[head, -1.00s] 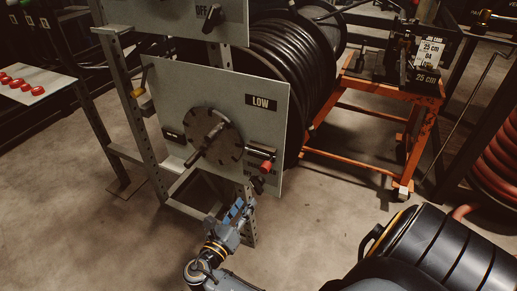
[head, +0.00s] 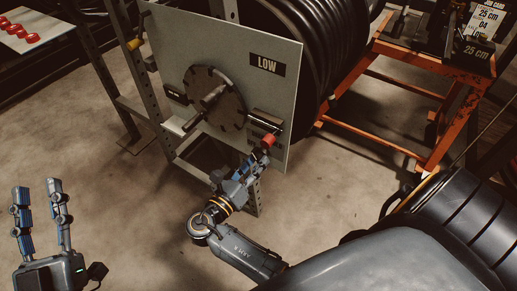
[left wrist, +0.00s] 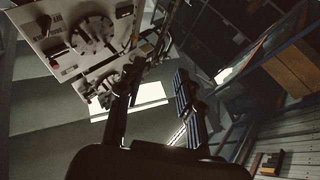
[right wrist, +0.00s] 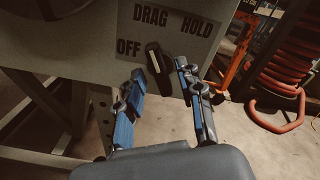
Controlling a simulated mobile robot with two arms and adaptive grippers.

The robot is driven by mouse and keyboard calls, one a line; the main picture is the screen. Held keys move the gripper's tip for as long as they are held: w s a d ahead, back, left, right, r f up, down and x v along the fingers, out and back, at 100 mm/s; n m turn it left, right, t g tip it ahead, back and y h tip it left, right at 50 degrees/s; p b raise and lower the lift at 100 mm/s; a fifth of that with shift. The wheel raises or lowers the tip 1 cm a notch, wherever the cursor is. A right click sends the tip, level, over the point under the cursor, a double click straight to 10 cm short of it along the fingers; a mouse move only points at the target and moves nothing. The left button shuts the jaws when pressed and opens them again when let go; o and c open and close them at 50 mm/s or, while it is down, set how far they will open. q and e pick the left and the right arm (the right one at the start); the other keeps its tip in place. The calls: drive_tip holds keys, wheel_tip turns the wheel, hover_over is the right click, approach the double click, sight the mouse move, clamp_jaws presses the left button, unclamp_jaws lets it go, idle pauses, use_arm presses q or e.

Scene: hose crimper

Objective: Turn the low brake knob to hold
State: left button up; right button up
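The low brake knob (right wrist: 160,60) is black with a pale stripe, on a plate marked OFF, DRAG and HOLD in the right wrist view. Its stripe leans up and left, between OFF and DRAG. My right gripper (right wrist: 160,82) is open, with one finger left of the knob and one right of it; I cannot tell whether they touch it. In the head view my right gripper (head: 258,160) is at the lower right corner of the LOW panel (head: 267,98) and mostly hides the knob. My left gripper (head: 55,183) is open and empty at lower left.
A red-tipped lever (head: 269,140) sticks out just above my right gripper. A round black disc with a handle (head: 213,98) is on the panel. A hose reel (head: 320,40) stands behind it. An orange cart (head: 385,145) is at right.

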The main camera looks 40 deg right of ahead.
clamp_jaws()
idle(0.3)
drive_tip(key=m+p, duration=0.2)
drive_tip(key=m, duration=0.1)
drive_tip(key=shift+r+p, duration=0.2)
drive_tip(key=shift+p, duration=0.1)
drive_tip(key=m+p, duration=0.1)
drive_tip(key=m, duration=0.3)
drive_tip(key=shift+m, duration=0.3)
drive_tip(key=shift+f+m+p, duration=0.1)
drive_tip(key=shift+m+p, duration=0.2)
drive_tip(key=shift+m, duration=0.6)
use_arm(q)
drive_tip(key=s+a+f+g+y, duration=0.1)
drive_tip(key=f+g+y, duration=0.1)
drive_tip(key=f+g, duration=0.3)
drive_tip(key=s+a+f+g+y, duration=0.1)
drive_tip(key=f+g, duration=0.5)
drive_tip(key=f, duration=0.6)
drive_tip(key=shift+s+a+f+n+y, duration=0.2)
drive_tip(key=shift+a+n+y, duration=0.15)
drive_tip(key=shift+a, duration=0.3)
use_arm(e)
drive_tip(key=shift+m, duration=1.5)
